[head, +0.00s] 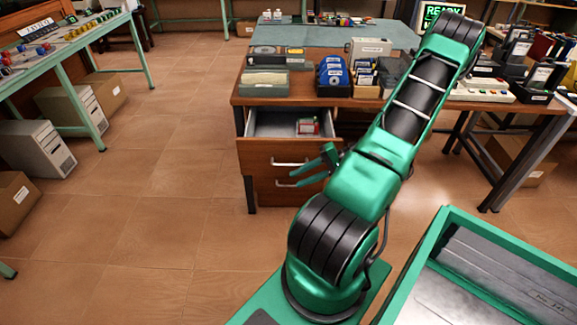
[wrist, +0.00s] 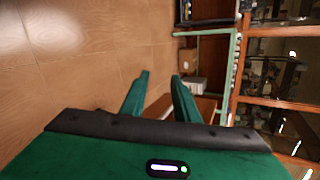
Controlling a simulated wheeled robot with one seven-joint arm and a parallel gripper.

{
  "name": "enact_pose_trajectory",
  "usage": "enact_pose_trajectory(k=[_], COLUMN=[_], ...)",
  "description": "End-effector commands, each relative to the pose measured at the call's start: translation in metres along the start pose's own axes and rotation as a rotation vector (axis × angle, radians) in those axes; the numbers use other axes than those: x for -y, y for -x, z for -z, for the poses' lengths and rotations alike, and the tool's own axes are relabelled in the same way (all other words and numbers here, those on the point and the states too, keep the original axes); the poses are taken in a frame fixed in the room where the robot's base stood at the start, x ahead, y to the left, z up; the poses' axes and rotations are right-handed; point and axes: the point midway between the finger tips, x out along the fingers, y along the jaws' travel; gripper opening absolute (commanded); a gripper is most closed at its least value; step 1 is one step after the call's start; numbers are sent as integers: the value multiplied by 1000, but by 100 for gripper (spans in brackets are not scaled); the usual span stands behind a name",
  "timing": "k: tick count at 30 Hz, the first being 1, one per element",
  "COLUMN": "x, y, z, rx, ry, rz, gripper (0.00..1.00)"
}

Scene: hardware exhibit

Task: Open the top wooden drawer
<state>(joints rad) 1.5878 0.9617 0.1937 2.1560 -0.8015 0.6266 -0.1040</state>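The top wooden drawer (head: 262,151) of the brown desk is pulled out in the head view, with its grey interior showing. A small red and white item (head: 307,126) lies inside it. The drawer's pale bar handle (head: 289,163) is on its front. My gripper (head: 305,174) is in front of the drawers at the right side, near the handles; I cannot tell whether it touches them. Its two green fingers are apart, with nothing seen between them. They also show apart in the wrist view (wrist: 161,76).
A lower drawer with its own handle (head: 286,184) is below. The desk top (head: 344,101) holds boxes, trays and blue discs. A green-framed table (head: 62,62) stands at the left, with cartons and grey computer cases below. The tiled floor between is clear.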

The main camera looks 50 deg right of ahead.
Motion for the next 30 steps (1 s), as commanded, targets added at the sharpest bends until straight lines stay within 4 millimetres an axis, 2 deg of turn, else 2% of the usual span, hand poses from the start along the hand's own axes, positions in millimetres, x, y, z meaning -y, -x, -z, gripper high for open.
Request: enact_pose_trajectory(k=[1,9,17,23,30], x=[-8,-28,-35,-27,-6], y=[3,28,45,32,-3], z=[7,42,55,62,76], rx=[-40,-251,-353,-356,-354], ry=[-20,-58,-67,-67,-66], rz=[73,390,515,523,521], gripper=[28,28,28,28,28])
